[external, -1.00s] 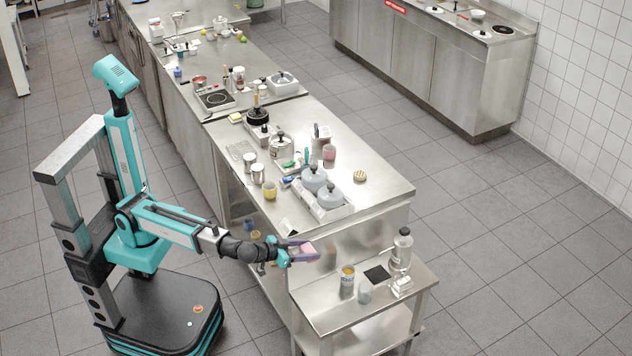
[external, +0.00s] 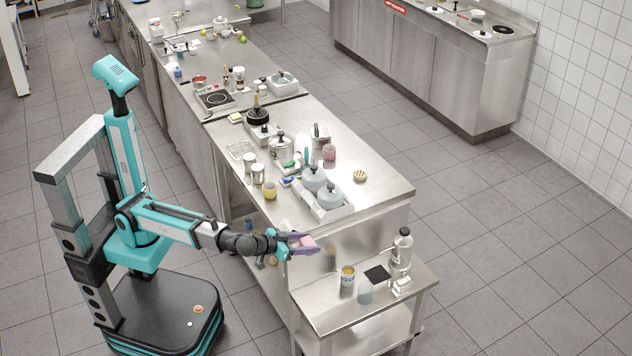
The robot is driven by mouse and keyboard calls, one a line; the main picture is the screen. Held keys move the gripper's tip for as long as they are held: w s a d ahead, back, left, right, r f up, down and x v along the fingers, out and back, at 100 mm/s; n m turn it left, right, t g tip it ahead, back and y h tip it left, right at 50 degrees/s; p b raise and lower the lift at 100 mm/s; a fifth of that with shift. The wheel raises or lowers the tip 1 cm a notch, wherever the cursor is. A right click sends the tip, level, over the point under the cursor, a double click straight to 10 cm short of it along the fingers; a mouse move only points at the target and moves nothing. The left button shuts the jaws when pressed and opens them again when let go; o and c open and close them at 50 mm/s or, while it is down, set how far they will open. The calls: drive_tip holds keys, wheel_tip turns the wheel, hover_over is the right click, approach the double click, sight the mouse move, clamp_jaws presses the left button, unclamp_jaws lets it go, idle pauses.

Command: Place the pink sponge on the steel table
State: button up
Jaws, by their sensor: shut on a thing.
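The pink sponge (external: 308,241) is in the jaws of my gripper (external: 304,242), which is shut on it. The gripper and sponge are in the air by the near end of the long counter, over the back left part of the small low steel table (external: 318,301). The steel table has a lower shelf. Its front left top is bare. The gripper's fingers partly hide the sponge.
On the small table stand a can (external: 347,276), a grey-green cup (external: 365,292), a dark flat square (external: 377,273), a clear bottle (external: 403,246) and a white item (external: 402,284).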

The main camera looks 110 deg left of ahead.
drive_tip(key=s+a+r+p, duration=0.1)
drive_tip(key=a+r+p, duration=0.1)
drive_tip(key=a+p, duration=0.45)
wheel_tip(320, 180, up, 5)
drive_tip(key=m+t+h+p, duration=0.1)
drive_tip(key=m+t+h, duration=0.3)
drive_tip(key=m+h, duration=0.55)
hover_over(315, 243)
drive_tip(key=shift+w+d+r+n, duration=0.15)
drive_tip(key=shift+n, duration=0.1)
idle(0.6)
